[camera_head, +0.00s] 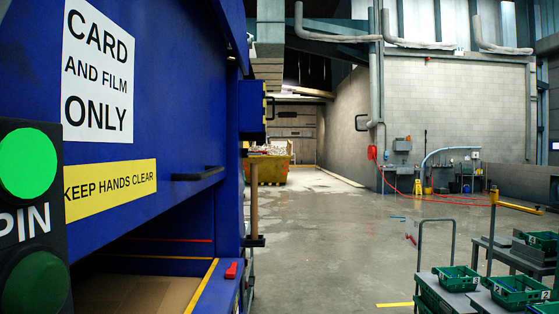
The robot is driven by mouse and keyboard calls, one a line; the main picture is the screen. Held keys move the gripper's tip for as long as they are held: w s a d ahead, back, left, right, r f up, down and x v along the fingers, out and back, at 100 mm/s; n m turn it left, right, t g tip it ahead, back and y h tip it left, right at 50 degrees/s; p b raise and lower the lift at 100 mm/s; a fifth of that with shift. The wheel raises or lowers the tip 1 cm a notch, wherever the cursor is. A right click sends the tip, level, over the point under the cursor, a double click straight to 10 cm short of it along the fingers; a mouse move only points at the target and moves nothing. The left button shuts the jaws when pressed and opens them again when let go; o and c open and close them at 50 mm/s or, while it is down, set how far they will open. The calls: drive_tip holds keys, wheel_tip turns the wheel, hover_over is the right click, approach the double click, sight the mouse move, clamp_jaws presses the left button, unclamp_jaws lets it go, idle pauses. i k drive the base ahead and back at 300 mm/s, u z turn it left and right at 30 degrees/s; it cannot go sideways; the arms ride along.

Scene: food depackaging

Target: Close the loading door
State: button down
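The loading door (190,110) is a blue panel on the big blue machine at the left. It carries a white "CARD AND FILM ONLY" sign (98,72), a yellow "KEEP HANDS CLEAR" label (110,187) and a dark bar handle (198,174). Below the door the machine is open, and brown cardboard (130,293) lies inside the chamber. The door appears raised above this opening. My gripper is not in view.
A dark panel with green buttons (28,163) stands close at the left edge. A small red part (231,270) sits on the opening's right edge. Tables with green crates (456,279) stand at the lower right. The grey floor (320,240) between is mostly clear.

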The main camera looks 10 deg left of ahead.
sight(143, 107)
drive_tip(key=u, duration=0.25)
drive_tip(key=i, duration=2)
drive_tip(key=u, duration=0.55)
drive_tip(key=k, duration=0.75)
drive_tip(key=u, duration=0.25)
drive_tip(key=i, duration=0.8)
drive_tip(key=z, duration=0.1)
